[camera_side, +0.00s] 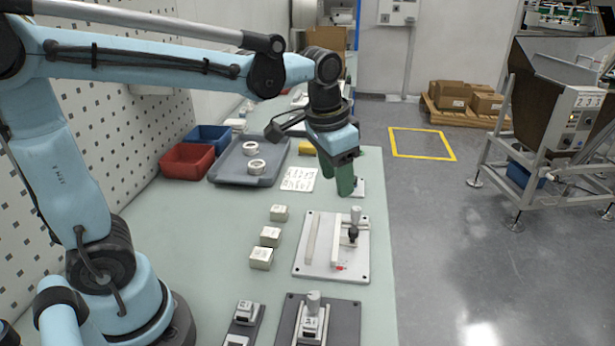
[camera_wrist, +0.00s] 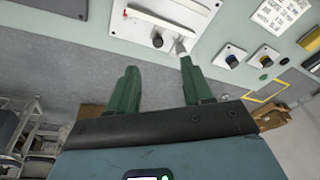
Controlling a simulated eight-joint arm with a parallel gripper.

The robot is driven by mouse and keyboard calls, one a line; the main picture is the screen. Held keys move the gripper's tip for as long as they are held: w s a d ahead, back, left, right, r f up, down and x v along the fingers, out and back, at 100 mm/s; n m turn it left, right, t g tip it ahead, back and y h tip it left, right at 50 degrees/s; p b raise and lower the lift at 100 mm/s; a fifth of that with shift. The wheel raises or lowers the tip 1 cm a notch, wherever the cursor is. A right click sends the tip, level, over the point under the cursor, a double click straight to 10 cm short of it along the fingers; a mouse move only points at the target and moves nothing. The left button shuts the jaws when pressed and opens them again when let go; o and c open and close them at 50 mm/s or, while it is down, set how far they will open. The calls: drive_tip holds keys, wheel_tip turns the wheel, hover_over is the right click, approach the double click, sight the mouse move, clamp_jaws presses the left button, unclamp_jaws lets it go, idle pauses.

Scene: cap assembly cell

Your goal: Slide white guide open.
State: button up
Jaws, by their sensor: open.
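A pale plate (camera_side: 317,262) lies on the bench near its right edge, carrying two white guide strips. The right white guide (camera_side: 337,240) has a black knob (camera_side: 353,234) beside it and a grey upright cylinder (camera_side: 355,214) at its far end. The wrist view shows the plate (camera_wrist: 196,42) at the top, with the black knob (camera_wrist: 157,40) and the cylinder (camera_wrist: 180,46). My gripper (camera_side: 338,182) is open and empty, its green fingers apart in the wrist view (camera_wrist: 158,63). It hangs beyond the plate's far end, apart from the guide.
Several small off-white blocks (camera_side: 270,236) stand left of the plate. Dark fixtures (camera_side: 288,326) sit at the near end. A grey tray (camera_side: 226,172) with two rings, a red bin (camera_side: 187,163) and a blue bin (camera_side: 208,134) stand behind. The bench drops off at right.

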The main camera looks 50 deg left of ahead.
sight(354, 230)
drive_tip(key=w+f, duration=0.1)
drive_tip(key=f, duration=0.3)
drive_tip(key=w+f+g, duration=0.1)
drive_tip(key=w+f, duration=0.1)
drive_tip(key=f, duration=0.3)
drive_tip(key=w+d+f+m+g, duration=0.1)
drive_tip(key=f, duration=0.3)
drive_tip(key=shift+w+f, duration=0.4)
clamp_jaws()
